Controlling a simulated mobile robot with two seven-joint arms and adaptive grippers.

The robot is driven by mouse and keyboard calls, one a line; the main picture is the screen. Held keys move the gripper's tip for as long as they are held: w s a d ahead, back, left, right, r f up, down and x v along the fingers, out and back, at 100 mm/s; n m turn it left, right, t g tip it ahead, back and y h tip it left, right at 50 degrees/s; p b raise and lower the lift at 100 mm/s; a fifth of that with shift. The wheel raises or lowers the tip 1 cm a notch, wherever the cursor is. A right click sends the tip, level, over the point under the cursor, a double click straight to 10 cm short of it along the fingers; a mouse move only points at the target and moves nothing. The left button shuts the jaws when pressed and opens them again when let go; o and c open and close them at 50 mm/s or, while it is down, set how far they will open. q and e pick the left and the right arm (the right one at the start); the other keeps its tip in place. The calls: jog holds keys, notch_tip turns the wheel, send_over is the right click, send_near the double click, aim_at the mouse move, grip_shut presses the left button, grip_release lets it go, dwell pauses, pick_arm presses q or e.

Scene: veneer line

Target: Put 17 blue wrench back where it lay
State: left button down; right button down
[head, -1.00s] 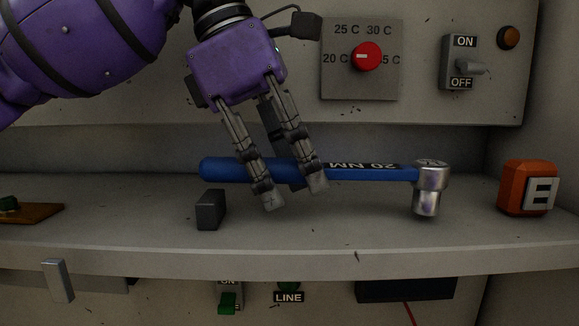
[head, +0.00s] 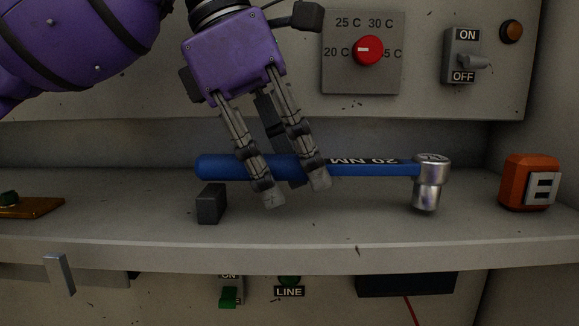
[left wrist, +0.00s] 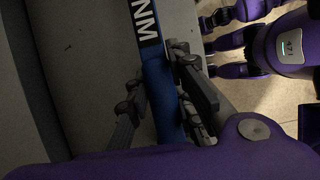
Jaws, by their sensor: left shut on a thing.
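The blue wrench (head: 370,169) has a silver socket head (head: 431,180) at the right and a black band that reads 20 NM upside down in the head view. It lies crosswise low over the grey shelf (head: 330,222); whether handle or socket touches the shelf I cannot tell. My left gripper (head: 296,196) reaches down from above and is shut on the blue handle, left of the band. The left wrist view also shows the wrench handle (left wrist: 160,95) between the fingers (left wrist: 165,110). My right gripper cannot be made out.
A dark block (head: 211,203) stands on the shelf just in front of the handle. A brown plate (head: 35,207) lies far left. A panel with a red knob (head: 368,50) and ON/OFF switch (head: 464,62) rises behind.

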pick_arm(q)
jog(key=shift+f, duration=0.5)
dwell(0.3)
jog(key=c, duration=1.5)
grip_release()
jog(key=shift+o, duration=0.2)
jog(key=shift+f, duration=0.1)
jog(key=shift+r, duration=4.05)
jog(key=shift+f, duration=0.1)
